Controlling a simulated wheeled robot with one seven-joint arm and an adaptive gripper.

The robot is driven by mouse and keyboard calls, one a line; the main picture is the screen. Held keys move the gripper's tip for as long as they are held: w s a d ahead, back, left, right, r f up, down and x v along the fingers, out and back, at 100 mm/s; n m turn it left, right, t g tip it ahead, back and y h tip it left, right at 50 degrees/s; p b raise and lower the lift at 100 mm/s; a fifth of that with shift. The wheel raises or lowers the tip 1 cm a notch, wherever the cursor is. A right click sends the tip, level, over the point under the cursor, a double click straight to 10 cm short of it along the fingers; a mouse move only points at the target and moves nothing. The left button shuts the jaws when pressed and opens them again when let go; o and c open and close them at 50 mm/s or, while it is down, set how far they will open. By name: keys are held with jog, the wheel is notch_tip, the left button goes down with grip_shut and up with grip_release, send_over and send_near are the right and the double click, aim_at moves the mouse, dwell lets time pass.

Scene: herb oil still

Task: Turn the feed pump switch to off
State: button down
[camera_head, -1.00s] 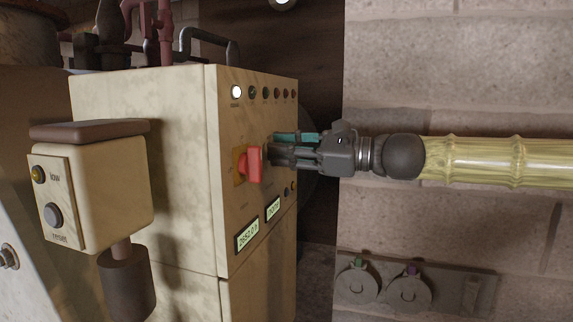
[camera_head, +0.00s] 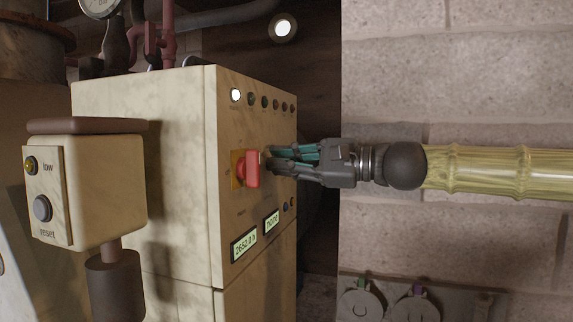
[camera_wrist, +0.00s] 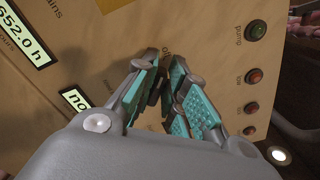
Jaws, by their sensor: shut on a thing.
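My gripper (camera_head: 270,161) reaches in from the right to the front of the cream control cabinet (camera_head: 225,215), just right of a red rotary handle (camera_head: 252,169) on a yellow plate. In the wrist view my gripper (camera_wrist: 165,88) has its teal-padded fingers drawn together around a small dark part (camera_wrist: 156,90), seemingly the feed pump switch. The fingers hide most of it, so its exact setting cannot be read. A partly covered label starting with "o" (camera_wrist: 167,48) is printed beside the fingertips.
A row of lamps (camera_head: 264,101) runs along the panel top, the leftmost lit white. Two readouts (camera_head: 244,245) sit below the handle. A cream box (camera_head: 100,190) with a reset button stands at left. A block wall (camera_head: 450,80) is behind my arm.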

jog(key=c, duration=1.6)
grip_release()
jog(key=shift+o, duration=0.6)
jog(key=shift+a, duration=0.2)
jog(key=v, duration=1.2)
jog(key=shift+d, duration=0.1)
